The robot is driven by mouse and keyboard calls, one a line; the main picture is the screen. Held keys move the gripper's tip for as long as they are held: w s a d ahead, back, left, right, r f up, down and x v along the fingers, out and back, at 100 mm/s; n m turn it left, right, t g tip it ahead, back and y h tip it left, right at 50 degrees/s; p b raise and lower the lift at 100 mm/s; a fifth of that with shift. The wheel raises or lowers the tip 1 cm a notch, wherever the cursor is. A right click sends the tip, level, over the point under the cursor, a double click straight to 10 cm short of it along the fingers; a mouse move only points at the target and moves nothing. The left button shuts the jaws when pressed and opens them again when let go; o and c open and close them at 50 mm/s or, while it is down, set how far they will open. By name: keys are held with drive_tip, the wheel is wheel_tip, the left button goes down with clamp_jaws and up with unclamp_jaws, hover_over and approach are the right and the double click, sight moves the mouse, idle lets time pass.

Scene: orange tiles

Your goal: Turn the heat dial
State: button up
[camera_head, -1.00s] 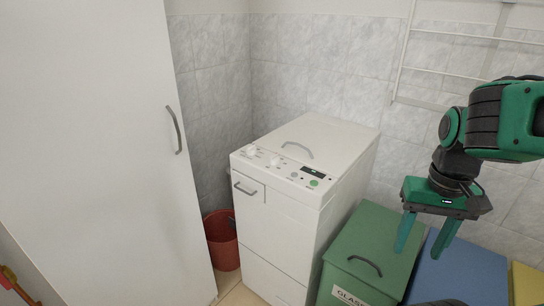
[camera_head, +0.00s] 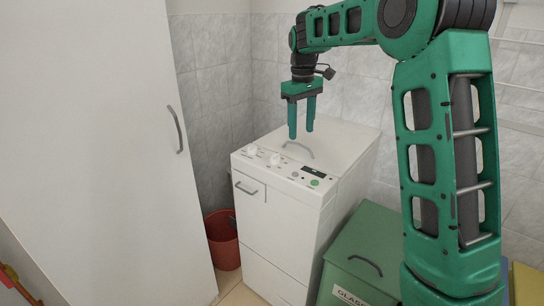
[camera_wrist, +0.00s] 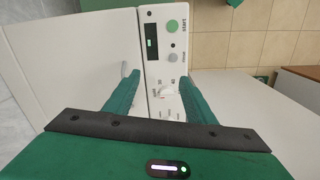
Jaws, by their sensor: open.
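A white top-loading washing machine (camera_head: 283,205) stands against the tiled wall. Its sloped control panel carries two white dials, a left one (camera_head: 250,150) and a right one (camera_head: 275,160). The wrist view shows one white dial (camera_wrist: 167,91) with small numbers around it, seemingly the heat dial, in the gap between my fingers. My gripper (camera_head: 301,134) is open and empty, fingers pointing down, above the machine's top behind the panel. In the wrist view my gripper (camera_wrist: 160,75) has a finger on either side of the dial's line of sight. No contact is visible.
The panel also has a display (camera_head: 313,170) and a green start button (camera_head: 315,183). A lid handle (camera_head: 297,149) lies near my fingers. A tall white cabinet (camera_head: 100,130) stands left, a red bucket (camera_head: 222,240) between, and a green bin (camera_head: 370,232) right.

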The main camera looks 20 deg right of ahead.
drive_tip(key=n, duration=0.2)
hover_over(275, 158)
wheel_tip(275, 158, down, 2)
drive_tip(key=f, duration=1.1)
drive_tip(key=shift+w+d, duration=0.15)
drive_tip(key=shift+w, duration=0.25)
drive_tip(key=c, duration=1)
drive_tip(key=shift+a, duration=0.25)
drive_tip(key=shift+c, duration=0.2)
drive_tip(key=shift+d, duration=0.15)
